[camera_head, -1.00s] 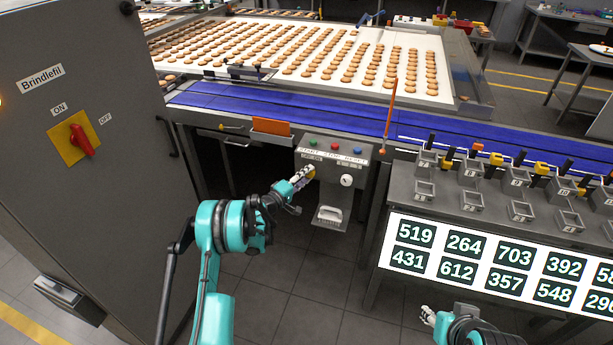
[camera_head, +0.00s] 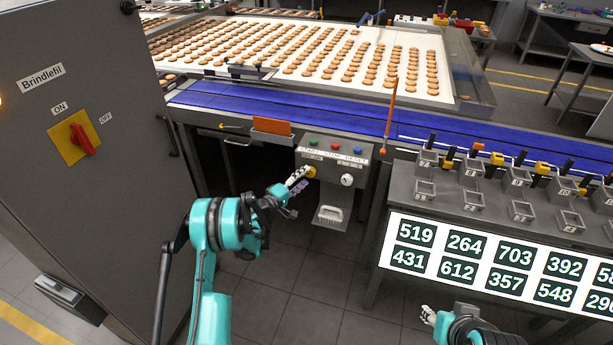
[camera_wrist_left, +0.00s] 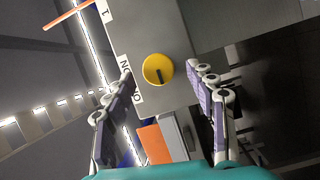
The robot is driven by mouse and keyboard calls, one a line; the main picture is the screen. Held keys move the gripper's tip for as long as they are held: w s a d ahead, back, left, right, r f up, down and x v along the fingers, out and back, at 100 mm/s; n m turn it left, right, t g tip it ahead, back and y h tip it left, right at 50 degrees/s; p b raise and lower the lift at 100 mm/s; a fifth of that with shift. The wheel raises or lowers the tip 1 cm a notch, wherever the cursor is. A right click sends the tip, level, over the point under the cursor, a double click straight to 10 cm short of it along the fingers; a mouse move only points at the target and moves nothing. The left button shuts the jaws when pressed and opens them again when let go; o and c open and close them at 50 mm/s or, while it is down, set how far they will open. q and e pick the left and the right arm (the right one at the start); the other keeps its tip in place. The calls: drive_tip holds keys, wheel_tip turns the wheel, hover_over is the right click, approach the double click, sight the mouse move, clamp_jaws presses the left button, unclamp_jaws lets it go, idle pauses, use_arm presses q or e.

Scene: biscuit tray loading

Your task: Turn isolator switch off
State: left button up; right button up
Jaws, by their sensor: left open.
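A red rotary handle (camera_head: 84,141) sits on a yellow plate (camera_head: 66,149) on the grey cabinet at the left, with ON and OFF labels above it. The handle slants from upper left to lower right. A yellow knob (camera_head: 311,172) marked OFF and ON is on the control box (camera_head: 333,155). My left gripper (camera_head: 298,180) is open and empty, just in front of this knob. In the left wrist view the yellow knob (camera_wrist_left: 158,69), with a dark mark, shows between the spread fingers. My right gripper (camera_head: 428,314) is low at the bottom; its fingers are too small to judge.
The control box also has START, STOP and RESET buttons and a white knob (camera_head: 347,180). A blue conveyor (camera_head: 230,104) runs behind it. A bench with grey bins (camera_head: 471,201) and a number board (camera_head: 485,266) stands right. The floor between is clear.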

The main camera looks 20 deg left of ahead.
use_arm(q)
drive_tip(key=v, duration=0.9)
drive_tip(key=shift+s, duration=0.3)
drive_tip(key=shift+a, duration=0.15)
drive_tip(key=s+d+r+m+g+y, duration=0.1)
drive_tip(key=s+d+r+m+g, duration=0.5)
drive_tip(key=s+d+r, duration=0.55)
drive_tip(key=s+m+g+y, duration=0.3)
drive_tip(key=s+m+y, duration=0.2)
drive_tip(key=s, duration=2)
drive_tip(key=shift+d+r+y, duration=0.15)
drive_tip(key=shift+r+y, duration=0.15)
drive_tip(key=shift+y, duration=0.4)
